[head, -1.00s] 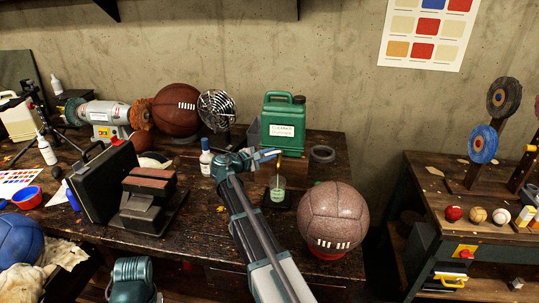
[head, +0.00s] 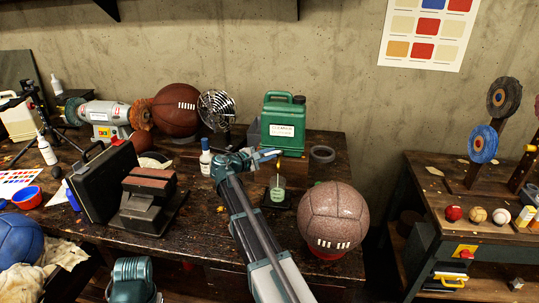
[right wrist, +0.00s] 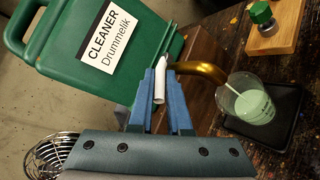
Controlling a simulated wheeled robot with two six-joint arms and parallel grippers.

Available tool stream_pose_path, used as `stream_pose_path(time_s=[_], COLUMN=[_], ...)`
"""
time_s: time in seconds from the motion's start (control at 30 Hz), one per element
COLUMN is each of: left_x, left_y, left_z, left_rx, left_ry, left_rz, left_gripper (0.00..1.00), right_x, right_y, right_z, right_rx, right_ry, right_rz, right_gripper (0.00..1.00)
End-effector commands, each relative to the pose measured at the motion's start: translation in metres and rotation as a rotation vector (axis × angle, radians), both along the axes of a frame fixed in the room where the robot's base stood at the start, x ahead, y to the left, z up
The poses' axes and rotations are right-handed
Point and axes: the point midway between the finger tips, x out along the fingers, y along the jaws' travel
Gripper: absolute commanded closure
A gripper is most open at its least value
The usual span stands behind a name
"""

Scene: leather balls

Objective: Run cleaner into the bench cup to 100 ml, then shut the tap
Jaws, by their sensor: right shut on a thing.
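The green cleaner canister (head: 284,120) stands at the back of the bench, and its label shows in the right wrist view (right wrist: 105,45). A brass spout (right wrist: 208,68) curves from it over the clear bench cup (head: 278,187). A thin pale stream (right wrist: 232,89) runs from the spout into the cup. Pale green liquid (right wrist: 252,106) fills a good part of the cup; its graduations are unreadable. My right gripper (right wrist: 160,82) is shut on the white tap lever (right wrist: 159,80) beside the spout.
The cup sits on a dark square pad (right wrist: 276,125). A speckled ball (head: 333,217) stands close in front of it on a red ring. A white bottle (head: 205,158) stands left of my right gripper, and a dark ring (head: 322,154) lies right of the canister.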

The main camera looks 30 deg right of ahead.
Motion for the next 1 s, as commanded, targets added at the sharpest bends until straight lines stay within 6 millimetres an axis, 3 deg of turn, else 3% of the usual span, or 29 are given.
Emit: stream_pose_path(time_s=[0.4, 0.77, 0.8, 0.87, 1.0], left_x=[0.000, 0.000, 0.000, 0.000, 0.000], left_y=[0.000, 0.000, 0.000, 0.000, 0.000], left_z=[0.000, 0.000, 0.000, 0.000, 0.000], left_rx=[0.000, 0.000, 0.000, 0.000, 0.000], left_ry=[0.000, 0.000, 0.000, 0.000, 0.000], left_rz=[0.000, 0.000, 0.000, 0.000, 0.000], left_gripper=[0.50, 0.50, 0.50, 0.50, 0.50], right_x=[0.016, 0.013, 0.013, 0.013, 0.013], right_y=[-0.004, -0.004, -0.004, -0.004, -0.004], right_z=[0.001, 0.001, 0.001, 0.001, 0.001], right_rx=[-0.005, -0.004, -0.004, -0.004, -0.002], right_ry=[0.001, 0.001, 0.002, 0.002, 0.001], right_rz=[-0.283, -0.312, -0.312, -0.311, -0.311], right_gripper=[1.00, 1.00, 0.82, 0.73, 0.73])
